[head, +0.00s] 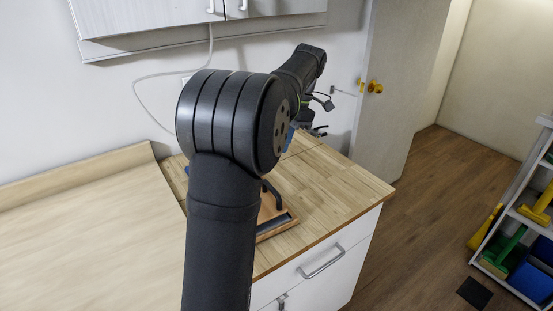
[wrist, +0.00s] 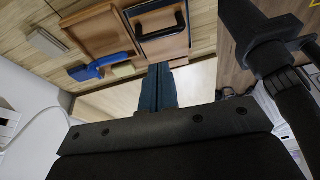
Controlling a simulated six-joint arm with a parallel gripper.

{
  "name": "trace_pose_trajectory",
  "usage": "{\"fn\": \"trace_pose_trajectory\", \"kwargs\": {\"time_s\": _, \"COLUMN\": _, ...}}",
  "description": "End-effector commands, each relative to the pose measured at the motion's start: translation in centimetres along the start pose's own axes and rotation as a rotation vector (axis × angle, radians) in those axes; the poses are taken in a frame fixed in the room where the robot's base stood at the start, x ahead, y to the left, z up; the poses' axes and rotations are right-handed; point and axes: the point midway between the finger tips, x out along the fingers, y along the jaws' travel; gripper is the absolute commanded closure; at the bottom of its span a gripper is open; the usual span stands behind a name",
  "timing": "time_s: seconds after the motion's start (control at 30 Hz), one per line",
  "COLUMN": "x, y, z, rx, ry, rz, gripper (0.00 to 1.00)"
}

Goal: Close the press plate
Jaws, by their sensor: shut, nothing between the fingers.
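The press shows at the top of the wrist view as a brown wooden board (wrist: 93,36) beside a framed wooden plate (wrist: 163,46) with a black bar handle. The two lie side by side, and how they are joined is unclear. In the head view my arm hides most of the press; a wooden edge (head: 268,212) and the black handle (head: 272,190) show to the right of the arm. My gripper (wrist: 160,68) has its dark blue fingers together and empty. In the wrist view its tips appear just below the plate's near edge; I cannot tell whether they touch.
A blue tool (wrist: 98,66), a pale block (wrist: 124,70) and a light grey block (wrist: 47,42) lie near the press. The wooden counter (head: 340,180) is clear at its right front. A wall cabinet (head: 180,18) hangs above, and a door (head: 395,80) stands behind.

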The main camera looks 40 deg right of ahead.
Motion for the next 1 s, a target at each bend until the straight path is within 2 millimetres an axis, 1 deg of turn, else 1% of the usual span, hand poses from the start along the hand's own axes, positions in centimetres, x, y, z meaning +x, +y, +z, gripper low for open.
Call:
{"fn": "trace_pose_trajectory", "kwargs": {"time_s": 0.03, "x": -0.6, "y": 0.0, "z": 0.2, "rx": 0.0, "ry": -0.001, "rz": 0.001, "gripper": 1.0}}
{"fn": "trace_pose_trajectory", "kwargs": {"time_s": 0.1, "x": -1.3, "y": 0.0, "z": 0.4, "rx": 0.0, "ry": -0.001, "rz": 0.001, "gripper": 1.0}}
{"fn": "trace_pose_trajectory", "kwargs": {"time_s": 0.27, "x": -2.1, "y": 0.0, "z": 0.3, "rx": 0.0, "ry": -0.005, "rz": 0.0, "gripper": 1.0}}
{"fn": "trace_pose_trajectory", "kwargs": {"time_s": 0.37, "x": -2.2, "y": 0.1, "z": -1.3, "rx": -0.002, "ry": -0.035, "rz": -0.002, "gripper": 1.0}}
{"fn": "trace_pose_trajectory", "kwargs": {"time_s": 0.47, "x": -1.9, "y": -0.1, "z": -3.5, "rx": -0.002, "ry": -0.08, "rz": -0.002, "gripper": 1.0}}
{"fn": "trace_pose_trajectory", "kwargs": {"time_s": 0.5, "x": -1.8, "y": -0.1, "z": -4.3, "rx": -0.001, "ry": -0.099, "rz": -0.001, "gripper": 1.0}}
{"fn": "trace_pose_trajectory", "kwargs": {"time_s": 0.6, "x": -1.4, "y": -0.4, "z": -5.8, "rx": -0.002, "ry": -0.134, "rz": 0.0, "gripper": 1.0}}
{"fn": "trace_pose_trajectory", "kwargs": {"time_s": 0.7, "x": -1.0, "y": -0.5, "z": -6.6, "rx": -0.001, "ry": -0.154, "rz": 0.002, "gripper": 1.0}}
{"fn": "trace_pose_trajectory", "kwargs": {"time_s": 0.77, "x": -0.7, "y": -0.6, "z": -6.7, "rx": 0.0, "ry": -0.157, "rz": 0.002, "gripper": 1.0}}
{"fn": "trace_pose_trajectory", "kwargs": {"time_s": 0.87, "x": 0.4, "y": -0.6, "z": -6.5, "rx": 0.001, "ry": -0.157, "rz": 0.001, "gripper": 1.0}}
{"fn": "trace_pose_trajectory", "kwargs": {"time_s": 1.0, "x": 2.9, "y": -0.6, "z": -6.1, "rx": 0.001, "ry": -0.155, "rz": 0.0, "gripper": 1.0}}
